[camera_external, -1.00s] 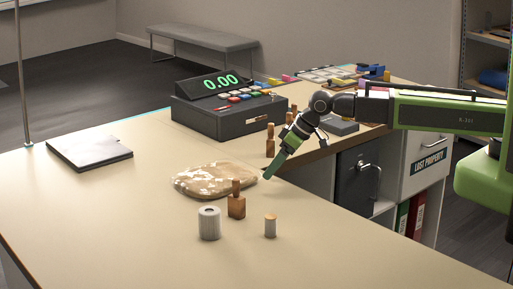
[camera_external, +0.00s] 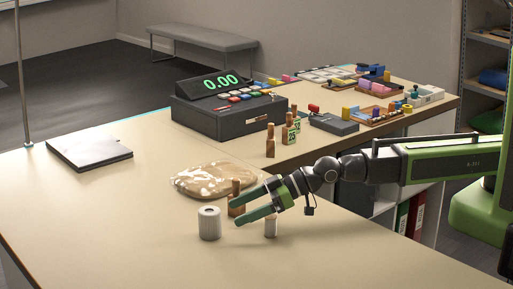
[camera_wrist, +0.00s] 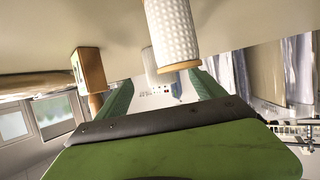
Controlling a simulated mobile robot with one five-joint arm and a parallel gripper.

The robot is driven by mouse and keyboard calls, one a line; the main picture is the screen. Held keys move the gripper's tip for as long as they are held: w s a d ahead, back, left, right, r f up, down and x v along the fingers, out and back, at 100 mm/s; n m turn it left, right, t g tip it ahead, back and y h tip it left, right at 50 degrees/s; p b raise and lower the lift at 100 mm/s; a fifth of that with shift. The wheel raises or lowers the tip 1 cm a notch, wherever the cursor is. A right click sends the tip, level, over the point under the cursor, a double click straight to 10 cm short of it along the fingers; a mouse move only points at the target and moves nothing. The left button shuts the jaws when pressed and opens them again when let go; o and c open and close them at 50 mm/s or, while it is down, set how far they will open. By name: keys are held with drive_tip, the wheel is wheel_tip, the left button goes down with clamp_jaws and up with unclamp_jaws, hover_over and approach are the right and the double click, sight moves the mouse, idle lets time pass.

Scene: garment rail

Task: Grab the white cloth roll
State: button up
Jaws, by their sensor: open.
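A white roll (camera_external: 209,224) with a dark hole in its top stands upright on the counter. In the wrist view, which looks upside down, a white roll (camera_wrist: 151,66) shows farther off, between my green fingers and partly hidden. My gripper (camera_external: 235,212) is open and empty, its fingers pointing left toward the roll, with a gap between tips and roll. A smaller pale cylinder (camera_external: 270,229) stands under the lower finger, its top hidden by it. A textured white cylinder with a wooden end (camera_wrist: 172,30) is close in the wrist view.
A wooden stamp (camera_external: 236,190) stands close behind my fingers, partly hidden; a wooden block shows in the wrist view (camera_wrist: 88,68). A plastic-wrapped brown bundle (camera_external: 205,180) lies behind. A cash register (camera_external: 228,110) is farther back. The front left counter is clear.

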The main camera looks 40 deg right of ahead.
sight(216, 220)
drive_tip(key=shift+w, duration=0.15)
drive_tip(key=b+x, duration=0.2)
drive_tip(key=x, duration=0.5)
drive_tip(key=shift+w+a+f+b, duration=0.15)
drive_tip(key=shift+a+b, duration=0.1)
drive_tip(key=shift+b, duration=0.15)
drive_tip(key=shift+d, duration=0.1)
drive_tip(key=shift+c, duration=0.7)
drive_tip(key=c, duration=1.4)
drive_tip(key=shift+o, duration=0.2)
wheel_tip(216, 220, up, 11)
drive_tip(key=p, duration=1)
drive_tip(key=shift+f, duration=0.35)
